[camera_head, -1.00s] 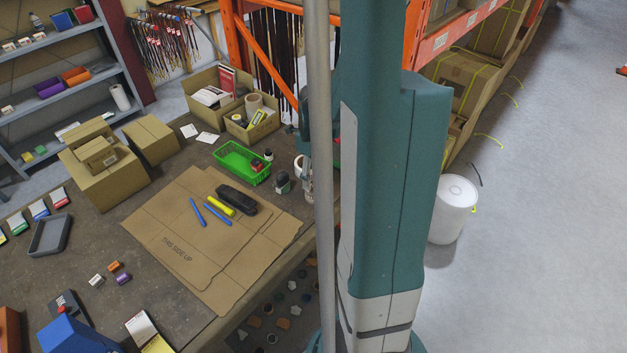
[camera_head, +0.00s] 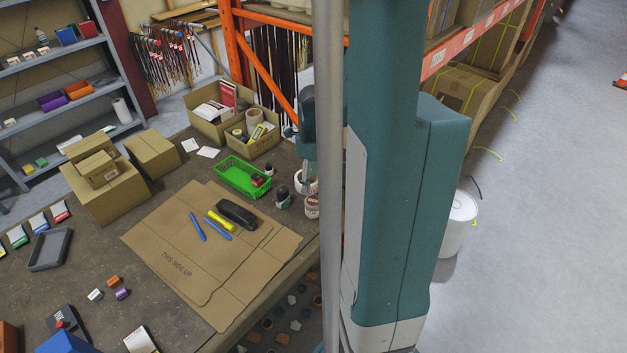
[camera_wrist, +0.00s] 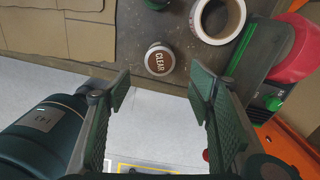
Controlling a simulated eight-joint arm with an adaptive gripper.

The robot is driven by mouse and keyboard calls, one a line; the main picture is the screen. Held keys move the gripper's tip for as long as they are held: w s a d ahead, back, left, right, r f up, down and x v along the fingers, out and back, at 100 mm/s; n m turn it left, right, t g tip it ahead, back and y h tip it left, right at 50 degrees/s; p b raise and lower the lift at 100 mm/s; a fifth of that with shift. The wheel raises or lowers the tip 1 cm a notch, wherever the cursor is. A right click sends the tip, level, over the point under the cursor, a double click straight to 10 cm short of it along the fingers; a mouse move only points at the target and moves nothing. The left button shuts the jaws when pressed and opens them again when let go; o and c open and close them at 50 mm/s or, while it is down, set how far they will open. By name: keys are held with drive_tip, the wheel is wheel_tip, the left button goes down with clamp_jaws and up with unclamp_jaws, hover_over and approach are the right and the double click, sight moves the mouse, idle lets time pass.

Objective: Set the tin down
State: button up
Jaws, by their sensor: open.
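The tin (camera_wrist: 159,60) has a white rim and a brown lid reading "CLEAR". It stands upright near the table edge, and it also shows in the head view (camera_head: 312,207), just left of my column. In the wrist view my gripper (camera_wrist: 160,92) is open, its two pads apart with nothing between them. The tin is ahead of the fingertips, roughly centred between them and clear of both. In the head view my gripper (camera_head: 306,172) is small and partly hidden by the pole.
A tape roll (camera_wrist: 218,20) and a dark bottle (camera_head: 283,197) stand close to the tin. A green basket (camera_head: 242,177) and a flat cardboard sheet (camera_head: 165,245) lie to the left. The table edge (camera_wrist: 75,70) is close, with pale floor beyond.

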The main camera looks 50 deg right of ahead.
idle(0.4)
drive_tip(key=w+a+r+n+t+h, duration=0.1)
drive_tip(key=a+r+n+t, duration=0.1)
drive_tip(key=a+r+n, duration=0.55)
drive_tip(key=w+a+r+n+t, duration=0.1)
drive_tip(key=w+a+r+n, duration=0.1)
drive_tip(key=a+r+n, duration=0.55)
drive_tip(key=s+a+r+n+t, duration=0.2)
drive_tip(key=s+a+n, duration=0.1)
drive_tip(key=a+n, duration=0.6)
drive_tip(key=s+a+r+n+t+y, duration=0.1)
drive_tip(key=s+a+n, duration=0.3)
drive_tip(key=a+n, duration=0.5)
drive_tip(key=shift+a+r+t, duration=0.6)
drive_tip(key=shift+a+r, duration=0.1)
drive_tip(key=shift+a, duration=1.55)
